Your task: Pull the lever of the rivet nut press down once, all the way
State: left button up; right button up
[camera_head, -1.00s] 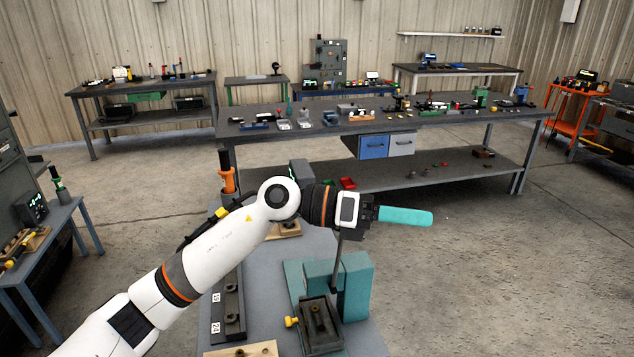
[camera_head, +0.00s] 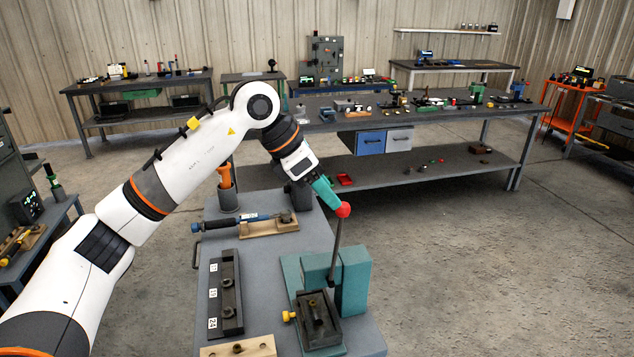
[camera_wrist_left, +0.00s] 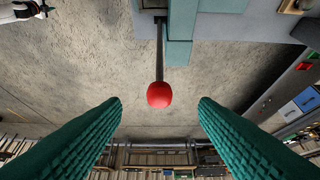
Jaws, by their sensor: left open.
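The rivet nut press (camera_head: 352,278) is a teal block with a dark bed, standing on the near grey bench. Its lever (camera_head: 336,245) is a dark rod that stands nearly upright and ends in a red knob (camera_head: 343,209). My left gripper (camera_head: 335,203) is at the knob, pointing down and to the right in the head view. In the left wrist view the teal fingers are apart, with the red knob (camera_wrist_left: 159,95) in the gap between them and the rod (camera_wrist_left: 160,55) behind it. Neither finger visibly touches the knob. My right gripper is not in view.
The near bench (camera_head: 225,212) also carries a dark rack with numbered sockets (camera_head: 226,293), a wooden block with a blue-handled tool (camera_head: 268,226) and an orange-handled tool in a cup (camera_head: 227,182). A long workbench (camera_head: 440,112) stands behind. The air right of the press is clear.

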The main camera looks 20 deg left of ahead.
aim_at(341, 207)
pick_arm(q)
jog(key=shift+b+x, duration=1.35)
jog(key=shift+x, duration=2.05)
jog(key=shift+c, duration=0.5)
jog(key=c, duration=1)
jog(key=shift+a, duration=0.1)
